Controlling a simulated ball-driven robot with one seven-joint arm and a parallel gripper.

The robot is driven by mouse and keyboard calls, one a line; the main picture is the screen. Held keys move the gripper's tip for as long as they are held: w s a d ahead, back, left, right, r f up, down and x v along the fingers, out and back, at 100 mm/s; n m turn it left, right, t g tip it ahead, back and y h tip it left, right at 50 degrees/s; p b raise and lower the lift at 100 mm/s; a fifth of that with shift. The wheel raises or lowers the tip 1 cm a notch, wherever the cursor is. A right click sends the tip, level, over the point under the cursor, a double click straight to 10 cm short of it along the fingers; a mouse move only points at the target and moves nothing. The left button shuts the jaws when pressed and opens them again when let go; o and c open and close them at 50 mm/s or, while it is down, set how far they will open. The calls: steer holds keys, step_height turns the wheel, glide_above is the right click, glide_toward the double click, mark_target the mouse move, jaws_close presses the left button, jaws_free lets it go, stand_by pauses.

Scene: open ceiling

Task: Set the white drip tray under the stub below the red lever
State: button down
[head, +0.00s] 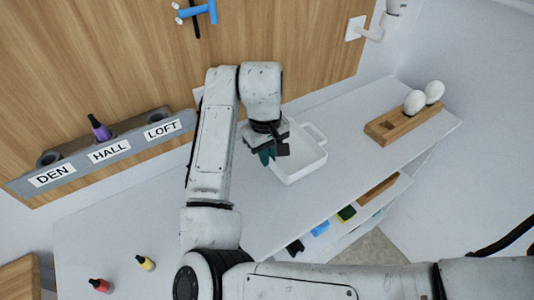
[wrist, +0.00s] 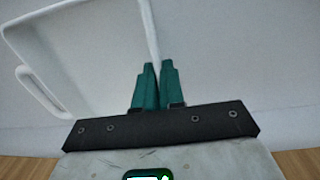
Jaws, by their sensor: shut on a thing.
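The white drip tray (head: 307,160) is over the white counter, right of my gripper in the head view. It is shallow, with a loop handle at its far end. My gripper (head: 269,154), with green fingers, is shut on the tray's near-left wall. In the wrist view the closed fingers (wrist: 153,78) pinch the edge of the tray (wrist: 70,45), which reaches to the left. I cannot tell whether the tray touches the counter. No red lever is visible. A blue lever (head: 197,12) with a dark stub below it shows on the wooden wall at the top.
A grey rack (head: 75,172) labelled DEN, HALL and LOFT holds a purple bottle (head: 98,127). Red (head: 100,286) and yellow (head: 146,263) bottles stand on the counter (head: 350,166). A wooden holder (head: 400,122) with white knobs stands at right. A white wall fitting (head: 357,29) is upper right.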

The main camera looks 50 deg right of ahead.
steer(key=shift+f+b, duration=0.3)
steer(key=shift+f, duration=0.5)
stand_by(0.4)
steer(key=c, duration=1.2)
jaws_free()
steer(key=shift+o, duration=0.2)
steer(key=shift+r, duration=0.15)
step_height(320, 180, up, 11)
steer(key=p, duration=1)
steer(key=shift+a+f+p, duration=0.2)
steer(key=shift+p, duration=0.1)
